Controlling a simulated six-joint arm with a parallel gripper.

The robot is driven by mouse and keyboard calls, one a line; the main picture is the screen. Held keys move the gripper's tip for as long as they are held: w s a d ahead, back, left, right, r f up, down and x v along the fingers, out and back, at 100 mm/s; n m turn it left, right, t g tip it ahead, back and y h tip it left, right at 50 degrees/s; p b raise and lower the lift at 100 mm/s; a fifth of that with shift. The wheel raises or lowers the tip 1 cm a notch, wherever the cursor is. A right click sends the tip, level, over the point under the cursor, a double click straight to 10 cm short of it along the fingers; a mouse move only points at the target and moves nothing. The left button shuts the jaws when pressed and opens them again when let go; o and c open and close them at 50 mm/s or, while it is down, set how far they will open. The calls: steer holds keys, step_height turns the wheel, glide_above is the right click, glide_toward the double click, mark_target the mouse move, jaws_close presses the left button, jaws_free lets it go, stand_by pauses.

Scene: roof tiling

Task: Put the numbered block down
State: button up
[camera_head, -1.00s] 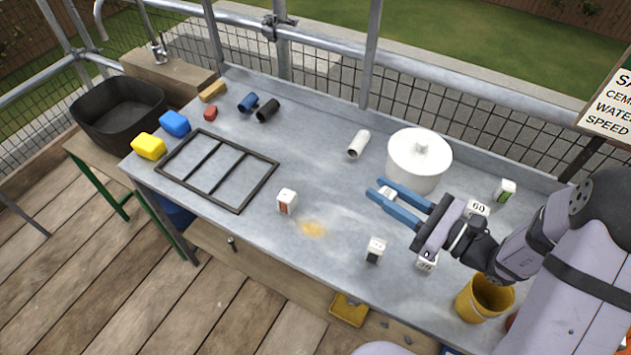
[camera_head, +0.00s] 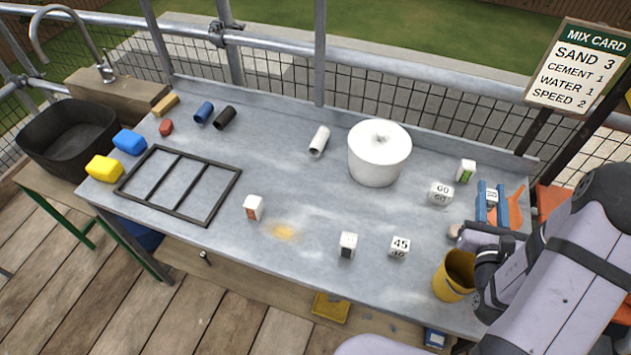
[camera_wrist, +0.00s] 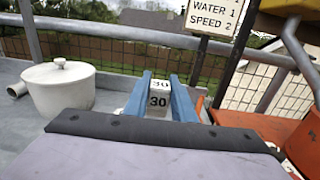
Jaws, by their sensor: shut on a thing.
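My gripper (camera_head: 492,192) has blue fingers and is shut on a white numbered block (camera_head: 491,196) near the right end of the grey metal bench. In the wrist view the block (camera_wrist: 158,101) shows a black 30 on its front and top, and it sits upright between the two fingers (camera_wrist: 160,92). Whether its underside touches the bench is hidden. A block marked 60 (camera_head: 440,194) and a block marked 45 (camera_head: 400,247) stand on the bench to the left of my gripper.
A white lidded pot (camera_head: 379,155) stands left of my gripper. A green-marked block (camera_head: 466,171) is just behind, a yellow bucket (camera_head: 453,277) in front, and an orange object (camera_head: 516,208) to the right. A black frame (camera_head: 180,184) lies far left. The bench centre has free room.

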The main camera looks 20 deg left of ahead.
steer(key=shift+s+d+f+m+h, duration=0.15)
steer(key=shift+d+m+h, duration=0.15)
steer(key=shift+d+h, duration=0.3)
steer(key=w+a+n+g+y+b, duration=0.2)
steer(key=a+n+y+b, duration=0.1)
steer(key=a, duration=0.5)
steer(key=w+a+n+g+y+b, duration=0.2)
steer(key=a+y, duration=0.4)
steer(key=a, duration=0.3)
steer(key=w+a+n+g+y+b, duration=0.2)
steer(key=w+a+n+y+b, duration=0.2)
steer(key=a, duration=0.4)
steer(key=shift+w+a+n+y, duration=0.15)
steer(key=shift+a+n+y, duration=0.15)
steer(key=shift+a+n, duration=0.1)
steer(key=s+a+f+n+g+y+b, duration=0.15)
steer(key=s+a+n+g+b, duration=0.4)
steer(key=a, duration=0.85)
steer(key=s+a+f+n+g+y+b, duration=0.1)
steer(key=s+a+n+g+y+b, duration=0.2)
steer(key=a+g+b, duration=0.8)
steer(key=shift+a+f+t+p, duration=0.45)
steer(key=shift+f+t, duration=0.3)
steer(key=shift+f, duration=0.85)
steer(key=shift+a+f+t+p, duration=0.45)
steer(key=shift+f+t, duration=0.3)
steer(key=shift+f, duration=0.9)
steer(key=shift+a+f+t+p, duration=0.45)
steer(key=shift+f+t, duration=0.3)
steer(key=shift+f, duration=0.85)
